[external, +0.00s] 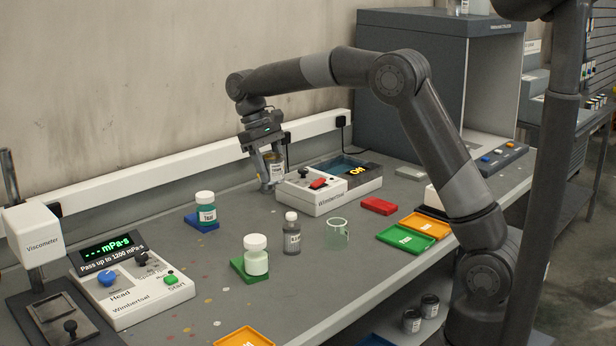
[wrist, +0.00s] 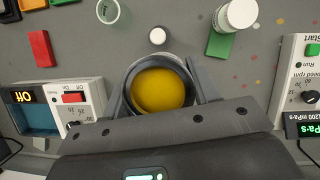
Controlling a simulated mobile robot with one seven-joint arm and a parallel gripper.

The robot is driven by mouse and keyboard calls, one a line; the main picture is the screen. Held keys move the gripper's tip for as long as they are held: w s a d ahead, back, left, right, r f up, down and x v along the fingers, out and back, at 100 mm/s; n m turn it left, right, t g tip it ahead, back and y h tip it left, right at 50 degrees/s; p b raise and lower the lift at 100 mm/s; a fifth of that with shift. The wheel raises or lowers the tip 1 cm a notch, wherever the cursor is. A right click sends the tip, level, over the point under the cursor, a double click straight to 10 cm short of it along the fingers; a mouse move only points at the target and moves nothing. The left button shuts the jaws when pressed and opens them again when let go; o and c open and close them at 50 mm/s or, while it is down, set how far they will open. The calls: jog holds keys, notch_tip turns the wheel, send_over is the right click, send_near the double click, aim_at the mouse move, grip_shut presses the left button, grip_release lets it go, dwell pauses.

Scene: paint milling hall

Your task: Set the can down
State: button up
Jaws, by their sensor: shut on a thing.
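My gripper (external: 270,180) is shut on a small can (external: 277,166) at the back of the bench, just left of the white Wimbertool unit. In the wrist view the can (wrist: 158,88) is open-topped and upright, with yellow paint inside, between the two fingers. The fingers partly hide the can in the external view. The fingertips are low over the grey bench top (external: 190,245); I cannot tell whether the can touches it.
A white-lidded jar on a blue pad (external: 203,224) stands left of my gripper. A jar on a green pad (external: 240,268), a grey bottle (external: 292,238) and a clear beaker (external: 337,233) stand nearer the front. The viscometer panel (external: 130,290) is at left.

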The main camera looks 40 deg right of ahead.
jog(key=d+m, duration=0.2)
jog(key=d, duration=1.5)
jog(key=w+d+f+n+t+h, duration=0.1)
jog(key=w+d+n, duration=0.1)
jog(key=w+n, duration=0.2)
jog(key=w+d+f+n+t+h, duration=0.1)
jog(key=w+d+f+n, duration=0.1)
jog(key=w+n, duration=0.2)
jog(key=w+d+f+n+h, duration=0.1)
jog(key=w+d+f+n, duration=0.1)
jog(key=w+n, duration=0.3)
jog(key=shift+w+f+t, duration=0.1)
jog(key=shift+w+t, duration=0.3)
jog(key=shift+w, duration=0.9)
jog(key=w+d+f+n+t, duration=0.4)
jog(key=w+d+f+n, duration=0.1)
jog(key=w+d+n, duration=0.5)
jog(key=shift+n, duration=0.9)
jog(key=shift+w+a+f, duration=0.15)
jog(key=shift+w+f, duration=0.05)
jog(key=shift+f, duration=1.05)
jog(key=shift+w+a+f, duration=0.2)
jog(key=shift+w+f, duration=0.05)
jog(key=shift+f, duration=1.05)
jog(key=shift+w+a+f, duration=0.15)
jog(key=shift+w+f, duration=0.05)
jog(key=shift+f, duration=1.05)
jog(key=shift+f, duration=0.2)
jog(key=o, duration=1.2)
